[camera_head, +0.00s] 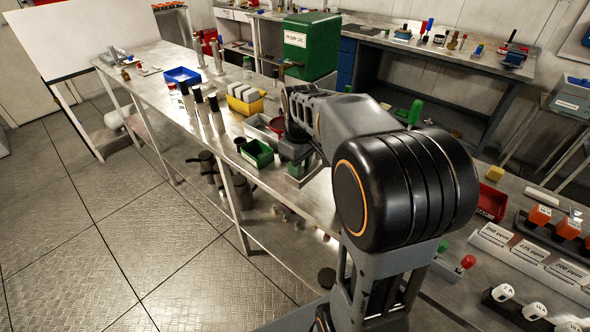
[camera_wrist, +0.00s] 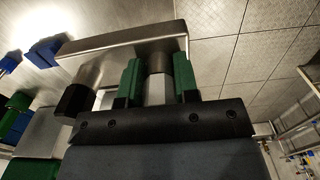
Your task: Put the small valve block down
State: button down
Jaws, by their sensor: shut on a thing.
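My gripper (camera_wrist: 158,82) has green fingers closed on a metallic cylindrical part with a pale lower section. This part appears to belong to the small valve block (camera_wrist: 120,45), a long steel-coloured bar across the fingertips in the wrist view. A second stub with a black end (camera_wrist: 75,100) shows beside the left finger. In the head view my gripper (camera_head: 297,165) is over the front side of the long steel bench (camera_head: 205,105), partly hidden by my arm. I cannot tell whether the block touches the bench.
A green bin (camera_head: 257,153), a grey tray (camera_head: 258,127) and a yellow bin (camera_head: 245,103) stand left of my gripper. Dark-topped bottles (camera_head: 201,108) stand farther left. A green pump oil box (camera_head: 310,45) rises behind. The floor (camera_head: 110,220) at the left is clear.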

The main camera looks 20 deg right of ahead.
jog(key=w+f, duration=0.1)
jog(key=w+d+f, duration=0.1)
jog(key=f, duration=0.1)
jog(key=w+d+f, duration=0.1)
jog(key=shift+f, duration=0.2)
jog(key=f, duration=0.2)
jog(key=shift+w+d+f, duration=0.2)
jog(key=shift+w+f, duration=0.05)
jog(key=shift+f, duration=0.6)
jog(key=shift+f, duration=0.15)
jog(key=c, duration=0.9)
grip_release()
jog(key=shift+s+f, duration=0.1)
jog(key=shift+o, duration=0.2)
